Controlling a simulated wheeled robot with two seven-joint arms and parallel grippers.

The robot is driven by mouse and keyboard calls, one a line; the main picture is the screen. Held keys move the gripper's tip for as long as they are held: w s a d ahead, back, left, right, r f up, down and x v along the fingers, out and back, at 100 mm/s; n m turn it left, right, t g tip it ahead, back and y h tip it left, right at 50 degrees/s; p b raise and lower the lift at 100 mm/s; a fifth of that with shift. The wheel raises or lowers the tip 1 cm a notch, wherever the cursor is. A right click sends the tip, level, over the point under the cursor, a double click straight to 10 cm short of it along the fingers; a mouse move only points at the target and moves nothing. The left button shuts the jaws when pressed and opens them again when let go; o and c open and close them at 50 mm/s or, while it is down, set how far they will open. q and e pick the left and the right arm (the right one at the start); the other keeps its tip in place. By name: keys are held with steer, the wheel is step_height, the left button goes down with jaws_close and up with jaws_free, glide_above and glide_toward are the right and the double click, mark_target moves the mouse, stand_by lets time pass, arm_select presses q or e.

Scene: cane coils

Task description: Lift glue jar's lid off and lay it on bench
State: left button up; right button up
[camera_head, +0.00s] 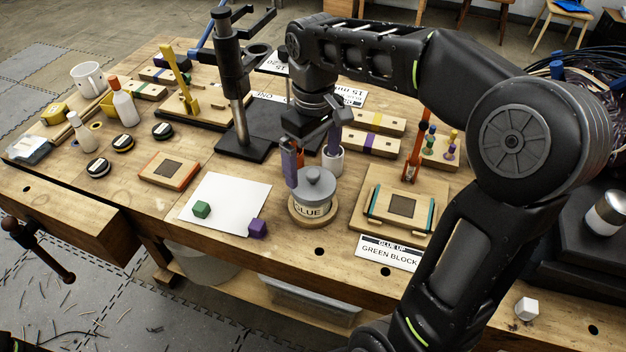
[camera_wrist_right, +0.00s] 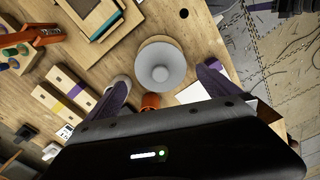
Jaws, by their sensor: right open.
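The glue jar (camera_head: 311,210) stands upright on a round wooden base near the front of the bench, with its GLUE label facing front. Its grey lid (camera_head: 314,184), with a round knob, sits on top. In the right wrist view the lid (camera_wrist_right: 160,66) appears from above, hiding most of the jar. My right gripper (camera_head: 312,155) is open and empty, pointing down just behind and above the lid. Its two purple fingers are spread wide, one toward each side of the lid in the wrist view, apart from it. My left gripper is out of view.
A wooden fixture (camera_head: 378,222) stands to the right, behind a GREEN BLOCK card (camera_head: 388,254). A white cup (camera_head: 333,160) is close behind. Narrow bare bench lies in front.

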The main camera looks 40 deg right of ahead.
mark_target(313, 173)
steer(key=shift+f+p, duration=0.65)
steer(key=shift+f, duration=1.95)
steer(key=c, duration=1.1)
step_height(313, 173, up, 10)
steer(key=shift+r, duration=0.1)
